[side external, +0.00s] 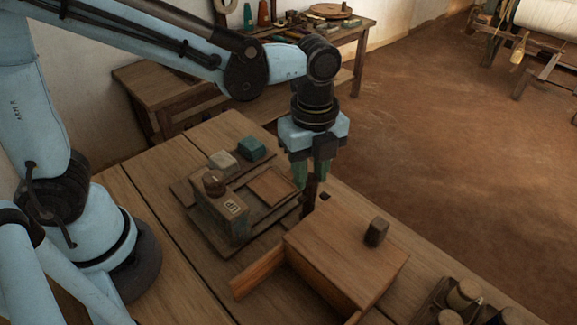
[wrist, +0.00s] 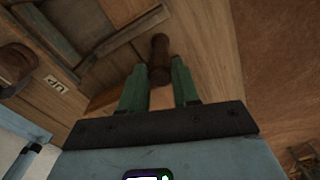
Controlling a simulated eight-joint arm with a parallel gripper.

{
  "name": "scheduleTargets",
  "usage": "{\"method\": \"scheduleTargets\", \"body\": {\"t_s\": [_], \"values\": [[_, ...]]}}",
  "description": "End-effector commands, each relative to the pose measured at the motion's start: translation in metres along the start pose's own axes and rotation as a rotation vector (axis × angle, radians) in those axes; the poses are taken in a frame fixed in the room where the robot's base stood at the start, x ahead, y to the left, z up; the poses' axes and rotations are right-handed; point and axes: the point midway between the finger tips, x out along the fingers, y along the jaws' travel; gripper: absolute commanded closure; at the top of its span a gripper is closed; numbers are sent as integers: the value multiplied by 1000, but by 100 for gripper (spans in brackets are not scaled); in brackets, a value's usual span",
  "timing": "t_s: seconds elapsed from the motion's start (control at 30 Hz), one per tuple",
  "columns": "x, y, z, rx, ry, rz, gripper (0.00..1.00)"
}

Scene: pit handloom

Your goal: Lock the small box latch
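My gripper (side external: 312,180) points down with two green fingers. In the wrist view its fingers (wrist: 160,68) are apart, with a dark wooden peg-like handle (wrist: 158,52) in line with the gap between their tips. The handle (side external: 309,193) stands upright by the back edge of a brown wooden box (side external: 340,250). I cannot tell whether the fingers touch it. Which part is the latch is not clear.
A rack with spools (side external: 464,294) is at the front right.

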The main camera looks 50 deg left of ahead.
Motion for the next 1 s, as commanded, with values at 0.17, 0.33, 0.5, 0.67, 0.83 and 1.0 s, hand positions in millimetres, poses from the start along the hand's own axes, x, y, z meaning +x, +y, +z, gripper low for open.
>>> {"method": "scheduleTargets", "body": {"t_s": [0.17, 0.33, 0.5, 0.67, 0.83, 1.0], "values": [[0, 0, 0, 0, 0, 0, 98], [0, 0, 0, -6, 0, 0, 100], [0, 0, 0, -46, 0, 0, 100], [0, 0, 0, -132, 0, 0, 100], [0, 1, 0, -270, 0, 0, 100], [0, 2, 0, -431, 0, 0, 100]]}}
